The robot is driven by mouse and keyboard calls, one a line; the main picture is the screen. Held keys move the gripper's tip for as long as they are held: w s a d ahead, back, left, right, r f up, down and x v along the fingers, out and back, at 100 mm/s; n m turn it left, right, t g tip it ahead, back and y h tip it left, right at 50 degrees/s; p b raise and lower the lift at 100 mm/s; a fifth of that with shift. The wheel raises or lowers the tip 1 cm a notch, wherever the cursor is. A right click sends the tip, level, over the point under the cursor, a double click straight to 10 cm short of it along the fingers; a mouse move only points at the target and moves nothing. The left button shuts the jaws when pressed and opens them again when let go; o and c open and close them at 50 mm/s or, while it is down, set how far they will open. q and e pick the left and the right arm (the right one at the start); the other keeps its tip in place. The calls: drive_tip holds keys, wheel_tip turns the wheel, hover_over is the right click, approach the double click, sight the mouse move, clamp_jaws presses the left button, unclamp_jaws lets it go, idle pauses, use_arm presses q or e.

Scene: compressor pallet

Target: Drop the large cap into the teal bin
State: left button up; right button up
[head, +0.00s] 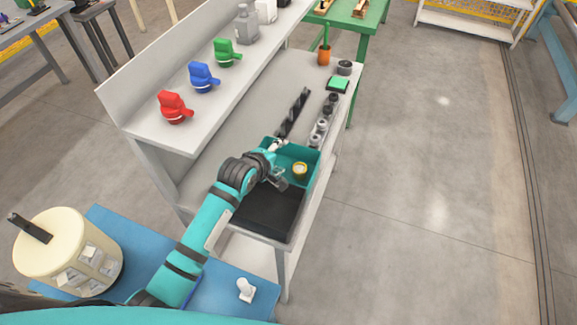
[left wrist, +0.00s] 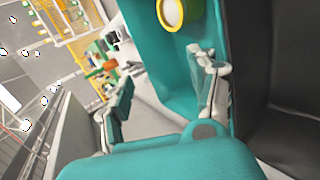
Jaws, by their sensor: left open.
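The teal bin (head: 313,163) sits on the workbench, and its wall also shows in the left wrist view (left wrist: 150,50). A round cap with a yellow rim and a pale top (head: 299,170) is inside the bin; it also shows at the top of the left wrist view (left wrist: 172,12). My left gripper (head: 279,164) is at the bin's left side, with its fingers spread and nothing between them. In the left wrist view the open fingers (left wrist: 165,75) stand apart, with one over the bin. The cap is apart from the fingers. My right gripper is not in view.
A black tray (head: 268,212) adjoins the bin on the near side. Several dark and metallic parts (head: 321,127) line the bench beyond it. Red (head: 173,106), blue (head: 203,76) and green (head: 227,52) parts stand on the shelf. The floor at right is clear.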

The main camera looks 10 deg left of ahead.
use_arm(q)
drive_tip(key=v, duration=1)
drive_tip(key=shift+r, duration=0.25)
drive_tip(key=shift+w, duration=0.1)
